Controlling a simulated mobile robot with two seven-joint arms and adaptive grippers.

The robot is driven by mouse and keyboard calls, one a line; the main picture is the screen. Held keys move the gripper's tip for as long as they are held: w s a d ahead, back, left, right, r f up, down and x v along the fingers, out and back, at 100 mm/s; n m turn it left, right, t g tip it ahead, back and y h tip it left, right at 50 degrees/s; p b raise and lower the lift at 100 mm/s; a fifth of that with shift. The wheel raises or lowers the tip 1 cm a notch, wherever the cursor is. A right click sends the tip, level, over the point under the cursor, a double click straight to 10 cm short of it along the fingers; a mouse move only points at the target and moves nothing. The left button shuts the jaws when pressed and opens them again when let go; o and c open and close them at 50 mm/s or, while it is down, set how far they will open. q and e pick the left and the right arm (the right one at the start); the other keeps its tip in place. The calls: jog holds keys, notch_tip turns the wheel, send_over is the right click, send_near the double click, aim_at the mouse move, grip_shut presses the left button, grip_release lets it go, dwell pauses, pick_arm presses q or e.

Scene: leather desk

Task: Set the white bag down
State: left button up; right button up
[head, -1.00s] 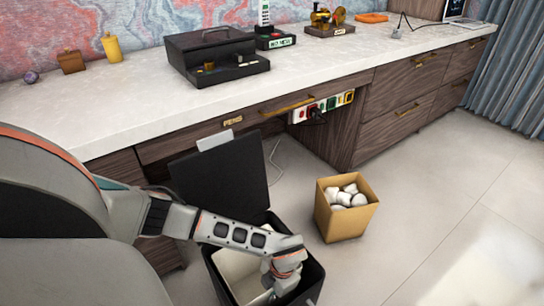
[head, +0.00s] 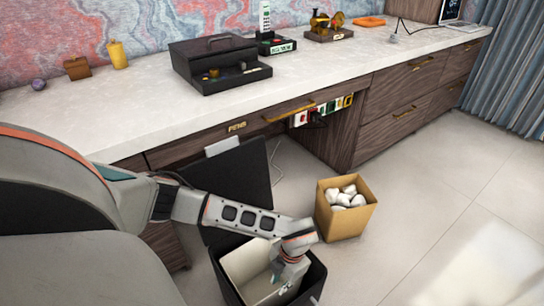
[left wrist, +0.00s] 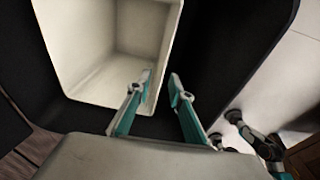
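The white bag (head: 245,262) is a stiff, open-topped white liner inside the black bin (head: 226,284). In the left wrist view the bag (left wrist: 105,80) looks empty, with its inner walls and floor showing. My left gripper (head: 283,282) points down into the bin at the bag's right side. In the left wrist view its two teal fingers (left wrist: 161,78) are apart: one tip overlaps the bag's right wall, the other lies over the dark bin interior. I see a gap between the tips. The bag's underside is hidden. My right gripper is not in view.
The bin's black lid (head: 235,185) stands open against the desk side. A tan box (head: 345,222) of white crumpled pieces stands right of the bin. The desk (head: 130,108) runs behind, holding a black case (head: 218,62). The floor at right is clear.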

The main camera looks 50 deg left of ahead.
pick_arm(q)
jog(key=r, duration=0.1)
jog(key=r+p, duration=0.1)
jog(key=r, duration=0.1)
jog(key=w+r, duration=0.1)
jog(key=r, duration=0.1)
jog(key=shift+d, duration=0.1)
jog(key=shift+s+r, duration=0.1)
jog(key=shift+r, duration=0.2)
jog(key=shift+s+d+p, duration=0.1)
jog(key=shift+p, duration=0.2)
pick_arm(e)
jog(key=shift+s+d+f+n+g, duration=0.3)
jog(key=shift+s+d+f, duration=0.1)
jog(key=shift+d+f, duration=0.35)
pick_arm(q)
jog(key=shift+r, duration=0.1)
